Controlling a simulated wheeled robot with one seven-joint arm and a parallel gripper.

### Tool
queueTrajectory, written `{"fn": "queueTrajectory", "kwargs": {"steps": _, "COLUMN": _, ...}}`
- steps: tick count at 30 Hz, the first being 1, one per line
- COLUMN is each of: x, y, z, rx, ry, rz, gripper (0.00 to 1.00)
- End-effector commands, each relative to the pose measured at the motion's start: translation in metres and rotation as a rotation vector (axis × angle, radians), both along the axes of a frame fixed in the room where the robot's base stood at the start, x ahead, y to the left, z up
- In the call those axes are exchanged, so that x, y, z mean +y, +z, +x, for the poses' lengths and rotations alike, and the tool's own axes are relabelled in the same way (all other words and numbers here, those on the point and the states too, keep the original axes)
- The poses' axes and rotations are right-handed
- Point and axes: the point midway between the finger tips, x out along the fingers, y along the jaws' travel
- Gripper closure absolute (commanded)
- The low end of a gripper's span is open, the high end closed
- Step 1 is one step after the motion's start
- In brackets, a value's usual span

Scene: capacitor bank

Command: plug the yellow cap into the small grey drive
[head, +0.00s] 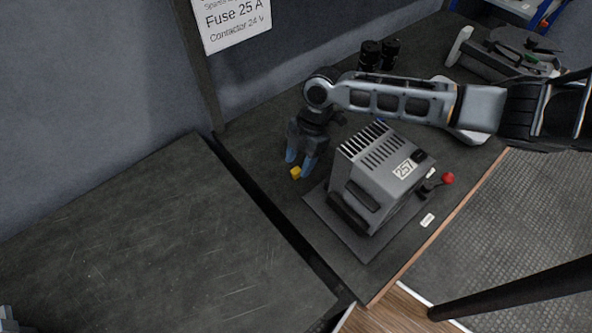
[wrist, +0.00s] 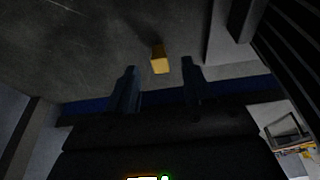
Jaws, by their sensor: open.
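The yellow cap (head: 295,173) is a small block on the dark bench top, left of the grey drive (head: 371,183). The drive is a grey finned housing with a "257" label on a flat base plate; I cannot see a socket for the cap. My gripper (head: 300,160) points down close by the cap, its two blue fingers apart and empty. In the wrist view, the cap (wrist: 159,59) lies in line with the gap between the open fingers of my gripper (wrist: 159,75), near their tips. I cannot tell whether they touch it.
My arm reaches over the drive from the right. A red-knobbed lever (head: 447,179) stands right of the drive. Two black cylinders (head: 370,54) and a grey device (head: 490,57) are behind. A narrow gap separates this bench from a bare dark surface (head: 150,245) at left.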

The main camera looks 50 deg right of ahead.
Motion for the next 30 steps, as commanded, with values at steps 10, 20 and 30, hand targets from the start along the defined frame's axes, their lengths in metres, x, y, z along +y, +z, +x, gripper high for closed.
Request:
{"fn": "queueTrajectory", "kwargs": {"steps": 10, "x": 0.007, "y": -0.023, "z": 0.001, "rx": 0.0, "ry": 0.001, "rz": 0.0, "gripper": 0.49}}
{"fn": "queueTrajectory", "kwargs": {"steps": 20, "x": 0.007, "y": -0.022, "z": 0.001, "rx": 0.0, "ry": 0.0, "rz": 0.0, "gripper": 0.58}}
{"fn": "queueTrajectory", "kwargs": {"steps": 30, "x": 0.007, "y": -0.022, "z": 0.001, "rx": 0.0, "ry": 0.0, "rz": 0.0, "gripper": 0.9}}
